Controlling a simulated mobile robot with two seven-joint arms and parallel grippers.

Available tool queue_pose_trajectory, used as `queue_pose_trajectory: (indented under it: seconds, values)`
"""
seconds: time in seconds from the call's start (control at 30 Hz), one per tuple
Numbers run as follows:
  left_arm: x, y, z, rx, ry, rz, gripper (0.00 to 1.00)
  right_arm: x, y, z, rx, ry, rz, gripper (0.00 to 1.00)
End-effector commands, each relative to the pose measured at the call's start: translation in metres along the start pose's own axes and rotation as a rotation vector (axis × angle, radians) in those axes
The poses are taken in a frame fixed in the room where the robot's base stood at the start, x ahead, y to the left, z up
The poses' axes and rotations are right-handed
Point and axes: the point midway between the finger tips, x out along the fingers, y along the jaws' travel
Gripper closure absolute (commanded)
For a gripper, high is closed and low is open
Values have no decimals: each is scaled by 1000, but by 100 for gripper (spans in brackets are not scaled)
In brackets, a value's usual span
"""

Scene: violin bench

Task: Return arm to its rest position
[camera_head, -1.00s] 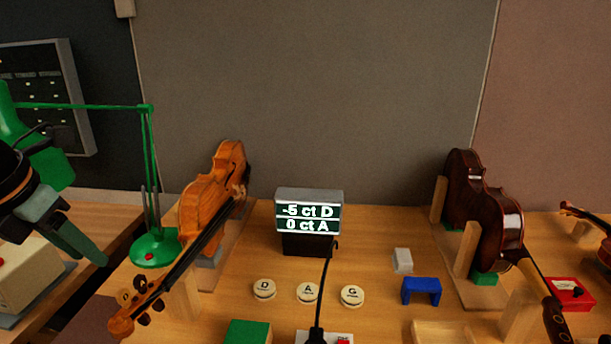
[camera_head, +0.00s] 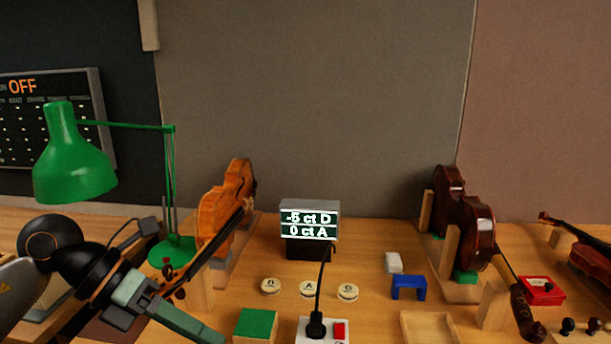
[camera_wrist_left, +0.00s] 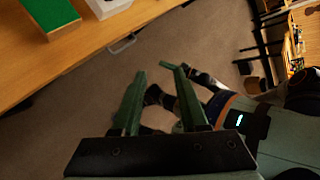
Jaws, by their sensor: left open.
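My left arm comes in from the lower left of the head view. Its gripper (camera_head: 208,334) points down and right, beside the scroll end of the left violin, partly covering that violin's neck in the picture. In the left wrist view the two green fingers (camera_wrist_left: 152,72) are apart with nothing between them, over the floor in front of the bench. The left violin (camera_head: 228,205) leans on its wooden cradle. My right gripper is in neither view.
A green lamp (camera_head: 75,165) stands behind my left arm. The tuner display (camera_head: 309,221) reads -5 ct D and 0 ct A. Round buttons (camera_head: 308,289), a green block (camera_head: 256,325), a blue bracket (camera_head: 408,286) and a dark violin (camera_head: 462,225) are on the bench.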

Motion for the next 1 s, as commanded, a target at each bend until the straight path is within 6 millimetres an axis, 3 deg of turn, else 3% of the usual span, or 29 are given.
queue_pose_trajectory:
  seconds: [0.03, 0.1, 0.2, 0.3, 0.43, 0.57, 0.67, 0.8, 0.9, 1.0]
  values:
    - [20, -16, -1, -32, -14, -145, 57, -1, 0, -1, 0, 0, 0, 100]
    - [38, -39, 2, -93, -62, -342, 57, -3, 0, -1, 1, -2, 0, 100]
    - [50, -62, 11, -227, -157, -608, 57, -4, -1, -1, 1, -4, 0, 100]
    - [53, -68, 25, -414, -278, -839, 57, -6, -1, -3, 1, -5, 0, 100]
    - [55, -44, 40, -729, -466, -1069, 57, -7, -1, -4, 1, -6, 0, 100]
    - [66, 13, 37, -1114, -668, -1204, 57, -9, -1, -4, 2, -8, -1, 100]
    - [89, 70, 12, -1449, -822, -1231, 57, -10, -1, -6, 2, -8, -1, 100]
    - [134, 140, -55, -1919, -998, -1155, 57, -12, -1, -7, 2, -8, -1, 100]
    - [168, 170, -116, -2217, -1078, -1045, 57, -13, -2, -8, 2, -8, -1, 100]
    - [197, 184, -174, -2465, -1124, -919, 57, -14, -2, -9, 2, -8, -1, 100]
